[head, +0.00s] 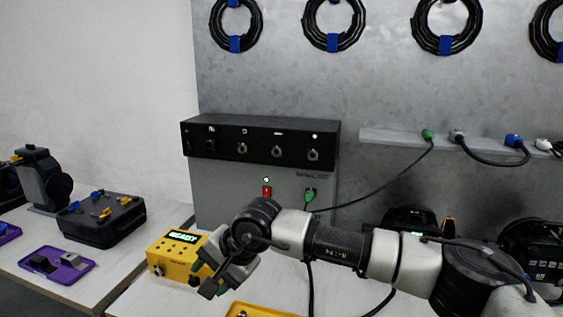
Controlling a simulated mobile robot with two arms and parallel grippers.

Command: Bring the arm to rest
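My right arm comes in from the right and reaches across the front of the bench. Its gripper (208,284) points down and left, at the right side of the yellow box (166,262), which has a lit display. The gap between its fingers does not show clearly, and I cannot tell whether it touches the box. My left gripper is not in view.
A grey unit (222,191) with a black switch panel (262,140) stands behind my arm. Par cans (408,219) stand at right. A black case (101,222) and purple tray (57,277) are at left.

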